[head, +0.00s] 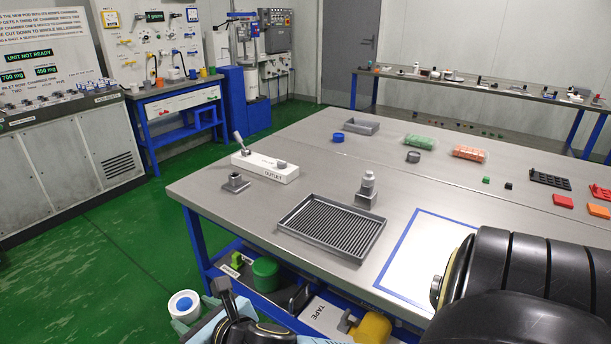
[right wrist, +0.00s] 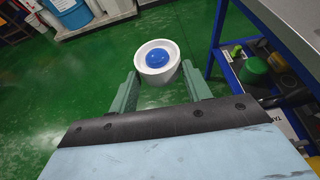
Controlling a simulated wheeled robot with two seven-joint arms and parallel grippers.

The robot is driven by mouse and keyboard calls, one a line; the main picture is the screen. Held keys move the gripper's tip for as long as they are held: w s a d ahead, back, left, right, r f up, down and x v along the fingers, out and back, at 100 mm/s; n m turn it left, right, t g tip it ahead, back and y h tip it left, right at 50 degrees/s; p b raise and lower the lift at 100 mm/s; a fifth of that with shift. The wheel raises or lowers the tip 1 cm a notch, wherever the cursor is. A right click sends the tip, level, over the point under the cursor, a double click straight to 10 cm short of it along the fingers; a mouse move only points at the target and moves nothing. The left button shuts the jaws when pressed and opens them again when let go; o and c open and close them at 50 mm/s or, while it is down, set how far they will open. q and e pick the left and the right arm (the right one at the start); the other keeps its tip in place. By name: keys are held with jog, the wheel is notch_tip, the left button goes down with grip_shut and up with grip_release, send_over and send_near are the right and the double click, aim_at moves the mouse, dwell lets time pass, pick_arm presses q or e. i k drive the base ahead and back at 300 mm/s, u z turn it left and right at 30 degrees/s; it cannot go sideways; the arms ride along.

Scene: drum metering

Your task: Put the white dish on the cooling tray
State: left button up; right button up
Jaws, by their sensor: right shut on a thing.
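The white dish (head: 184,304) is a small round cup with something blue inside, at the lower left of the head view. It also shows in the right wrist view (right wrist: 146,69), between the two green fingertips. My right gripper (right wrist: 159,78) is shut on the dish and holds it upright over the green floor, off the table's left front side. The cooling tray is likely the dark grey ribbed tray (head: 309,241) on the table, up and right of the dish in the head view; no dish is on it. My left gripper is not in view.
The steel table (head: 228,206) has its near edge between the dish and the tray. A white outlet block (head: 265,168) and a grey block with a bottle (head: 368,190) stand near the tray. A lower shelf with a green tub (head: 265,272) lies under the edge.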

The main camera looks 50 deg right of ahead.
aim_at(334, 225)
jog(key=z, duration=0.65)
jog(key=i, duration=1.15)
jog(key=z, duration=1.05)
